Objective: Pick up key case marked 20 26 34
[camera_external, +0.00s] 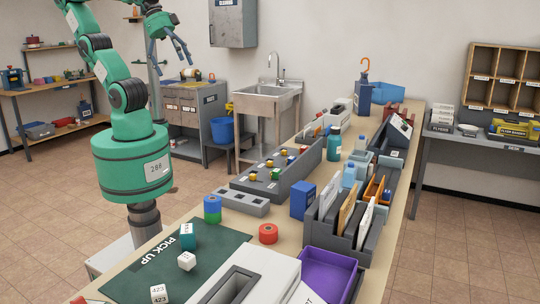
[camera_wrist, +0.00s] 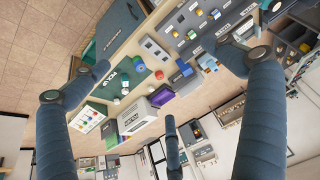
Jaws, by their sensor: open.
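I cannot read the marking 20 26 34 on anything, so I cannot tell which object is the key case. A dark green PICK UP mat (camera_external: 218,251) lies on the long table; it also shows in the wrist view (camera_wrist: 133,70). On it are a teal block (camera_external: 189,236) and white blocks (camera_external: 186,261), one reading 423. A grey tray (camera_external: 247,186) with several small coloured pieces stands farther back. My gripper (camera_external: 171,62) is raised high at the upper left, well away from the table. Its dark fingers are spread open and empty, also in the wrist view (camera_wrist: 163,80).
A grey slotted block (camera_external: 240,202), a blue box (camera_external: 303,199), a red roll (camera_external: 268,233) and upright file dividers (camera_external: 345,225) crowd the table. A purple bin (camera_external: 327,275) sits at the front right. A sink (camera_external: 267,99) stands behind. Space above the mat is free.

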